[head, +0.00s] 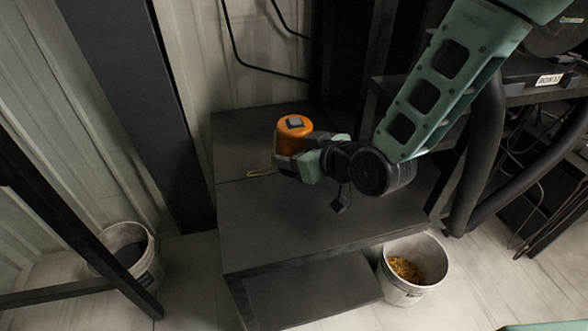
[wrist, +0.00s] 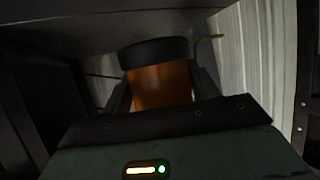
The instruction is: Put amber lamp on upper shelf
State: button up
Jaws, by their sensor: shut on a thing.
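The amber lamp (head: 294,128) is an orange cylinder with a small grey square on its top end in the head view. My gripper (head: 296,158) is shut on it from the right. In the wrist view the lamp (wrist: 160,88) sits between the two fingers (wrist: 162,92), with a wide black end (wrist: 155,51) beyond them. The upper shelf (head: 300,225) is a dark flat board. The lamp is over its back part, near the wall. I cannot tell whether the lamp touches the board; my gripper hides its lower part in the head view.
A lower shelf (head: 310,290) lies under the upper one. A bucket with yellow grains (head: 400,290) stands at its right, another bucket (head: 130,255) at the left. Dark posts (head: 140,100) and a cable (head: 235,50) are behind. The upper shelf's front is clear.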

jog(key=shift+f+b, duration=0.5)
jog(key=shift+f, duration=2.1)
jog(key=shift+f, duration=0.2)
jog(key=o, duration=1.1)
jog(key=shift+r, duration=0.1)
